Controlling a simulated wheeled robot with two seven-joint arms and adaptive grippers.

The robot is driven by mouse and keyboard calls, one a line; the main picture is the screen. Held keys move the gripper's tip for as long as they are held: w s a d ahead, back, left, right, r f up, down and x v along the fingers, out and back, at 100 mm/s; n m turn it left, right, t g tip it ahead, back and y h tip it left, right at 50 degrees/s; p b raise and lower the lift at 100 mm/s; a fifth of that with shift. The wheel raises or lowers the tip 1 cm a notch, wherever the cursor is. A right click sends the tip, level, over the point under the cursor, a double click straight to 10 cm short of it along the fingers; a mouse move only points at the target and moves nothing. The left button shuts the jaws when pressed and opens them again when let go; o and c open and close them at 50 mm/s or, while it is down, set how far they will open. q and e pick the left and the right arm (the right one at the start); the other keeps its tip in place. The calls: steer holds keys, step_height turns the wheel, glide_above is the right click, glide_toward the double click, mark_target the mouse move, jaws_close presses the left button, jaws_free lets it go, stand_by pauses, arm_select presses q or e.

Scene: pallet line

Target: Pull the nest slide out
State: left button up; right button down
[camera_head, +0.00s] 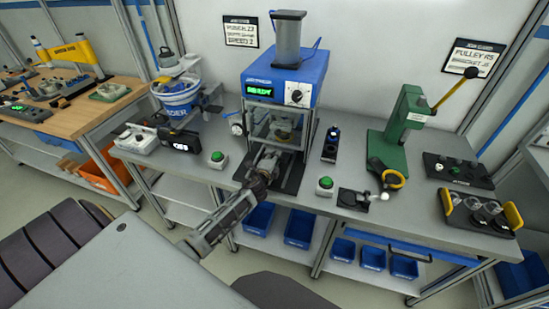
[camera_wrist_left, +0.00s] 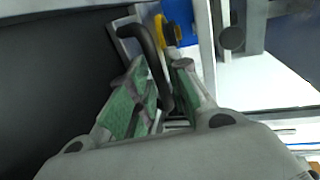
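The press (camera_head: 285,80), with a blue head and a green READY display, stands at the middle of the bench. The nest slide (camera_head: 281,134) shows low inside its frame, partly hidden by my gripper. My left gripper (camera_head: 266,160) is at the front of the press opening. In the left wrist view, the black bent handle (camera_wrist_left: 151,45) of the slide runs down between the green-padded fingers of the left gripper (camera_wrist_left: 165,88). The fingers are close together on both sides of the handle and look shut on it. My right gripper is in neither view.
Green push buttons stand left (camera_head: 217,160) and right (camera_head: 325,186) of the press front. A green lever press (camera_head: 404,125) and a tray with yellow handles (camera_head: 478,216) stand to the right. A blue feeder bowl (camera_head: 178,95) stands at left. Blue bins (camera_head: 300,226) sit below.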

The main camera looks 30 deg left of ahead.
arm_select(q)
steer(key=shift+w, duration=0.15)
jaws_close()
steer(key=shift+f, duration=0.1)
stand_by(0.4)
